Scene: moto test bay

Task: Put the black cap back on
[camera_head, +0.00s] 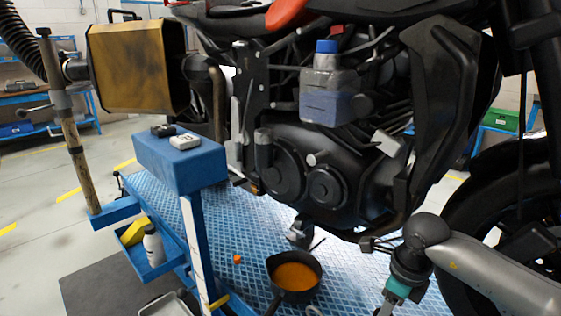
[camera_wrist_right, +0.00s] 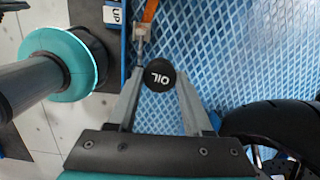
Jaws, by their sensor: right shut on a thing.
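A round black cap (camera_wrist_right: 160,75) marked "OIL" sits between the fingertips of my right gripper (camera_wrist_right: 162,82) in the right wrist view. The fingers are shut on its sides, with the lettered face towards the camera. In the head view my right gripper (camera_head: 386,307) is cut off at the bottom edge, low in front of the motorcycle engine (camera_head: 325,180); the cap cannot be made out there. I cannot tell which opening on the engine the cap fits. My left gripper is in neither view.
A black pan (camera_head: 287,294) of orange liquid stands on the blue diamond-plate platform (camera_head: 345,272) under the engine. A small orange piece (camera_head: 237,259) lies beside it. A blue stand (camera_head: 182,165) is at left, with a white bottle (camera_head: 153,247) in its lower tray. The front wheel (camera_head: 500,185) is at right.

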